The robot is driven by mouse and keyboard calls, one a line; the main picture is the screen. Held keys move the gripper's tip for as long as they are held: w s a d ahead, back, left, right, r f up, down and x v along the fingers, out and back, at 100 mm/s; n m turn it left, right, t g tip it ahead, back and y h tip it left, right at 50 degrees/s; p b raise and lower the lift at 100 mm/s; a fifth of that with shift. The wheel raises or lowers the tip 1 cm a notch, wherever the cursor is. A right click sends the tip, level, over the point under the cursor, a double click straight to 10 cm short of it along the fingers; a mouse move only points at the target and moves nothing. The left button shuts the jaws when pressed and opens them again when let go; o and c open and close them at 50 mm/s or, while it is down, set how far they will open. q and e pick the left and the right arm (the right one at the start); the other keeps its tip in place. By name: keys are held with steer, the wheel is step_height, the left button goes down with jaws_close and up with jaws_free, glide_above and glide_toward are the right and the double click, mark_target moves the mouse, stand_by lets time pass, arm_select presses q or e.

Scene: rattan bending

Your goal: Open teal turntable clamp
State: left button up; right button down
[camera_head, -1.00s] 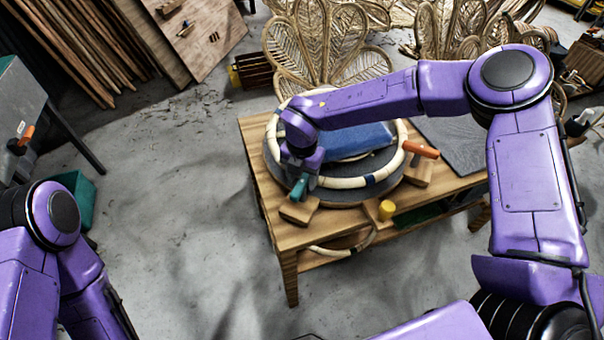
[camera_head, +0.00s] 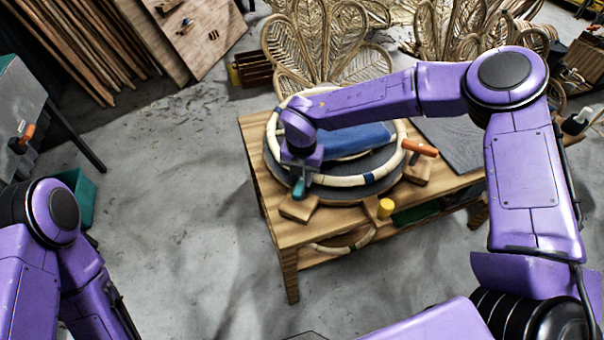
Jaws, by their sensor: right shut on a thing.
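The teal clamp handle (camera_head: 299,188) is at the front left of the grey round turntable (camera_head: 375,190), above a wooden block (camera_head: 297,208). My right gripper (camera_head: 300,172) reaches over the turntable from the right and is shut on the teal handle; its fingertips are mostly hidden by the wrist. A pale rattan ring (camera_head: 345,181) lies on the turntable around a blue piece (camera_head: 362,139). A second clamp with an orange handle (camera_head: 420,148) stands at the turntable's right side. My left arm shows at the lower left; its gripper is out of view.
The wooden table (camera_head: 262,207) carries the turntable, with a yellow knob (camera_head: 385,208) at its front and a dark mat (camera_head: 450,145) at right. Another bent rattan piece (camera_head: 350,246) is on the shelf below. Woven rattan chair backs (camera_head: 325,50) stand behind. Floor at left is open.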

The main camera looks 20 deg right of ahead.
steer(key=n+p, duration=0.1)
steer(key=n, duration=0.3)
steer(key=shift+r+p, duration=0.15)
steer(key=shift+p, duration=0.15)
steer(key=n+p, duration=0.1)
steer(key=n, duration=0.3)
steer(key=n+p, duration=0.2)
steer(key=n, duration=0.2)
steer(key=shift+w+n+p, duration=0.1)
steer(key=shift+n+p, duration=0.45)
steer(key=shift+n, duration=1.35)
steer(key=c, duration=0.9)
jaws_free()
